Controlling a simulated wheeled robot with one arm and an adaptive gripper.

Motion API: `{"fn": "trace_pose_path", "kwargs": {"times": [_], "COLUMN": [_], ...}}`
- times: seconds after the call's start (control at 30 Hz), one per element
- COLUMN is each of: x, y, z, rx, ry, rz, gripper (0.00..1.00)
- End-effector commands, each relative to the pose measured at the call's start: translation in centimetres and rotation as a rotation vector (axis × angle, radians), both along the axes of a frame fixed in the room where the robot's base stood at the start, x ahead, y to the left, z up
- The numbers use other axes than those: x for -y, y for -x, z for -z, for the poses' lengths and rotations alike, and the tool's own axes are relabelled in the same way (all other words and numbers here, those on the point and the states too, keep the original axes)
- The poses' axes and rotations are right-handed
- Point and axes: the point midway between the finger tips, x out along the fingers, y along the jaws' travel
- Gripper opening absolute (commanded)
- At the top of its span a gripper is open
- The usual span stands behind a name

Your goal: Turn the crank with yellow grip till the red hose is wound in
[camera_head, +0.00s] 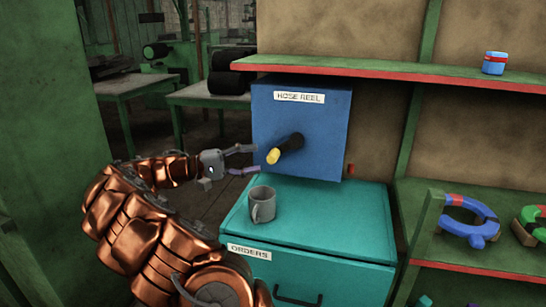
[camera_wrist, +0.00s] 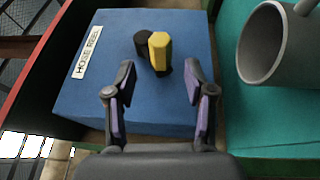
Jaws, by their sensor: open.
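The blue box labelled HOSE REEL (camera_head: 318,140) sits under the shelf at the back of the teal cabinet. A black crank with a yellow grip (camera_head: 274,156) sticks out of its front face. In the wrist view the yellow grip (camera_wrist: 159,50) lies ahead of the fingertips, between their lines. My gripper (camera_head: 243,160) is open and empty, to the left of the grip and apart from it. It also shows in the wrist view (camera_wrist: 160,90). A small red piece (camera_head: 351,170), perhaps the hose end, shows at the box's lower right. The rest of the hose is not visible.
A grey mug (camera_head: 262,206) stands on the teal cabinet (camera_head: 340,225) below the crank; it shows close on the right in the wrist view (camera_wrist: 275,45). The green shelf with a red edge (camera_head: 400,72) runs above the box. Coloured ring-shaped parts (camera_head: 468,218) lie at right.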

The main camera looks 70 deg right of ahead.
Motion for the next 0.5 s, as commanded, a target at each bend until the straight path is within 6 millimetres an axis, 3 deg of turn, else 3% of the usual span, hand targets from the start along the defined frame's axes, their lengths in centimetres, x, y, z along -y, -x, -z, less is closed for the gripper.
{"fn": "trace_pose_path", "kwargs": {"times": [0.3, 0.5], "x": [2.2, 2.8], "y": [4.0, 5.3], "z": [-0.5, -0.5], "rx": [0.000, 0.000], "ry": [-0.002, -0.002], "rz": [0.000, 0.001], "gripper": [0.54, 0.54]}}
